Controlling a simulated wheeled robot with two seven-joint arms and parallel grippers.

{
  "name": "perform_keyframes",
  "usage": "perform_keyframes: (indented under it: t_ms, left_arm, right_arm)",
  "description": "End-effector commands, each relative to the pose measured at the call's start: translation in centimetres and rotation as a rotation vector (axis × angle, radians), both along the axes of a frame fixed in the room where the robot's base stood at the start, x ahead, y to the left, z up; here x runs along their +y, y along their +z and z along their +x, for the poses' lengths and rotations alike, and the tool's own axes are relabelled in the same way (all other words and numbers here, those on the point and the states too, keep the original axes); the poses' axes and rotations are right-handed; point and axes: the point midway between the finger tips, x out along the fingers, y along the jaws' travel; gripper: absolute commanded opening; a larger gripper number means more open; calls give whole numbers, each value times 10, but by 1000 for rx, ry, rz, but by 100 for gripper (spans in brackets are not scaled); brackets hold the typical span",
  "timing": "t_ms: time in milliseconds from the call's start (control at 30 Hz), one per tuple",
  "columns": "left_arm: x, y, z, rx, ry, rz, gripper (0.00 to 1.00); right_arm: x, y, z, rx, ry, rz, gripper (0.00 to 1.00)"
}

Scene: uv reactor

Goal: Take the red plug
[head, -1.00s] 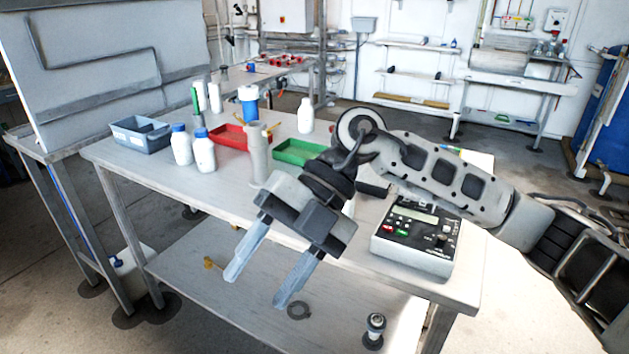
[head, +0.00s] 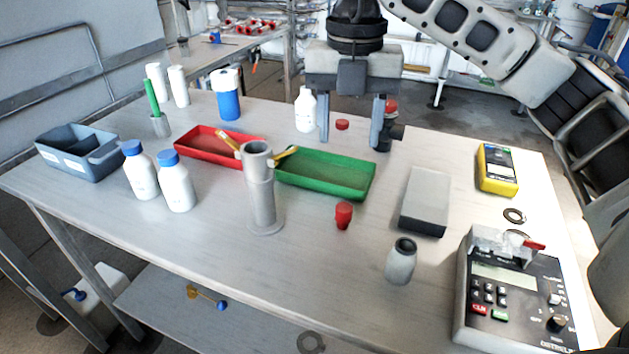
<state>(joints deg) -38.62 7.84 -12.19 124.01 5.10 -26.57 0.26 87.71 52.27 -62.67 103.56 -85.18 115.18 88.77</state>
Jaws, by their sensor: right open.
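A small red plug (head: 343,215) stands on the table in front of the green tray. Another small red piece (head: 342,125) shows behind the green tray, between the fingers of my right gripper in the picture. My right gripper (head: 351,142) is open and empty, pointing down over the back of the table, beyond the nearer red plug. A third red piece (head: 391,105) shows beside its right finger, by a dark fitting. I cannot tell which red piece is the task's plug. My left gripper is out of view.
A green tray (head: 325,187), red tray (head: 205,150), grey upright tube (head: 262,200) and white bottles (head: 176,182) stand on the table. At right are a grey block (head: 425,195), a small grey cylinder (head: 401,262), a yellow meter (head: 497,168) and a control box (head: 505,300).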

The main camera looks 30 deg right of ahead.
Motion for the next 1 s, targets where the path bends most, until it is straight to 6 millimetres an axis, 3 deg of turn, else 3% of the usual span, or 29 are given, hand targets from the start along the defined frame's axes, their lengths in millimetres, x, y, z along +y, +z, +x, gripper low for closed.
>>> perform_keyframes:
  t_ms: [167,500,767,1000]
  left_arm:
    - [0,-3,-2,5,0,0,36]
    - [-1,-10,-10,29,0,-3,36]
    - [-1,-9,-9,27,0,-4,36]
    - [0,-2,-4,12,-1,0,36]
  right_arm:
    - [-1,-20,-1,3,0,-1,51]
    - [0,-89,-1,3,2,1,51]
    - [0,-110,-1,0,2,1,51]
    - [-3,-144,-4,4,2,2,51]
